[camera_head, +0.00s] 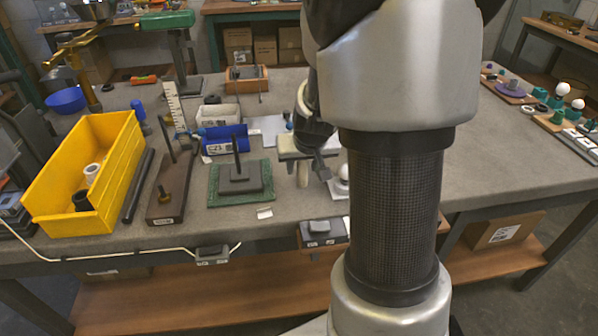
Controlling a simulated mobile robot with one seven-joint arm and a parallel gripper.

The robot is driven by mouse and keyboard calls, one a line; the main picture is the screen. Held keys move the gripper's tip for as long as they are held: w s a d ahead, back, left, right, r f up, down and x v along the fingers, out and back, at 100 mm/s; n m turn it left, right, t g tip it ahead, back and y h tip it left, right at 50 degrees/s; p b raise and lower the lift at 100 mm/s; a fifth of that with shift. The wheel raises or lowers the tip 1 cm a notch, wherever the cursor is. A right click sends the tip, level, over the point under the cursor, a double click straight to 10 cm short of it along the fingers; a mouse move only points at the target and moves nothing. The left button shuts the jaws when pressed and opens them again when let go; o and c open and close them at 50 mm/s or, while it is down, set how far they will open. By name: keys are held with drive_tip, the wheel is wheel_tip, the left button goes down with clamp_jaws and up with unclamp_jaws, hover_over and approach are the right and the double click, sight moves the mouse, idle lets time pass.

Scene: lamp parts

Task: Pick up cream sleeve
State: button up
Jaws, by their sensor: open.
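A short, hollow cream sleeve (92,171) stands in the yellow bin (45,216) at the left of the bench, behind a dark ring (82,199). My gripper (309,163) is over the middle of the bench, well to the right of the bin. It is open, and partly hidden by its own dark wrist. A separate cream upright piece (303,178) shows just below it; I cannot tell whether they touch.
A dark bar (138,186), a brown block with upright pegs (170,190) and a green mat (214,198) with a stepped post lie between the bin and my gripper. A blue bin (224,141) stands behind.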

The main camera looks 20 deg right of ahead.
drive_tip(key=shift+w+f, duration=0.25)
drive_tip(key=shift+f, duration=0.3)
clamp_jaws()
drive_tip(key=shift+r, duration=0.1)
